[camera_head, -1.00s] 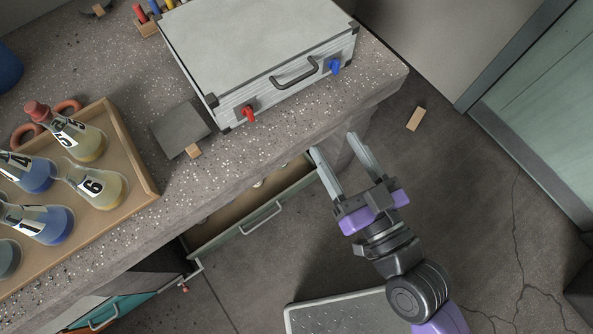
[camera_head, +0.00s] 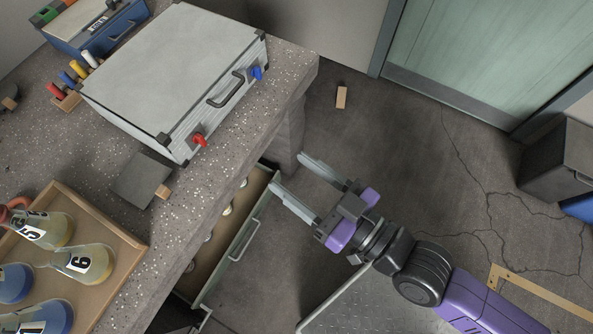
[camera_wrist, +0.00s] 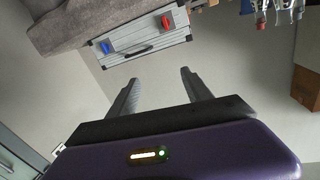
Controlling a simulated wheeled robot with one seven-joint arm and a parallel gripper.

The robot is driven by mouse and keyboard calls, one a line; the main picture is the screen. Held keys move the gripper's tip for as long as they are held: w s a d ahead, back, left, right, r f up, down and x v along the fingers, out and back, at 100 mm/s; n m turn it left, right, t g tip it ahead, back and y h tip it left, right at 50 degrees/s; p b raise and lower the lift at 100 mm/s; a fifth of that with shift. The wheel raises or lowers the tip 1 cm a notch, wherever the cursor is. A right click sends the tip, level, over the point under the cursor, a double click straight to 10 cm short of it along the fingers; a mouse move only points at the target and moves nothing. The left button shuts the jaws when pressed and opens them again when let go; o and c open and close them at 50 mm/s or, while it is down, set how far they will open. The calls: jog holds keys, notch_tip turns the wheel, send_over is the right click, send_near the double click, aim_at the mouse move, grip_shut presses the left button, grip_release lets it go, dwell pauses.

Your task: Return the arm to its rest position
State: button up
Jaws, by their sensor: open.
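My gripper (camera_head: 298,180) is open and empty in the head view. It hangs over the floor beside the bench, right of the open drawer (camera_head: 235,245). Its two grey fingers point up and left toward the bench edge. In the wrist view the gripper (camera_wrist: 158,84) also shows open, with nothing between the fingers. A silver case (camera_wrist: 148,42) on the bench is seen beyond the fingers there.
The speckled bench (camera_head: 240,140) carries the silver case (camera_head: 175,65) and a wooden tray (camera_head: 122,240) of numbered flasks. A wooden block (camera_head: 341,97) lies on the floor. A dark box (camera_head: 558,160) stands at right. Floor between is mostly clear.

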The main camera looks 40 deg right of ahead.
dwell(0.3)
jog(key=s+d+r+g+h+p, duration=0.1)
jog(key=s+d+r+p, duration=0.1)
jog(key=s+r+p, duration=0.2)
jog(key=s+d+r+m+g+h+p, duration=0.1)
jog(key=s+d+r+h+p, duration=0.1)
jog(key=s, duration=0.8)
jog(key=d+r+p, duration=0.1)
jog(key=r+p, duration=0.1)
jog(key=p, duration=0.1)
jog(key=shift+g, duration=0.3)
jog(key=shift+f, duration=0.1)
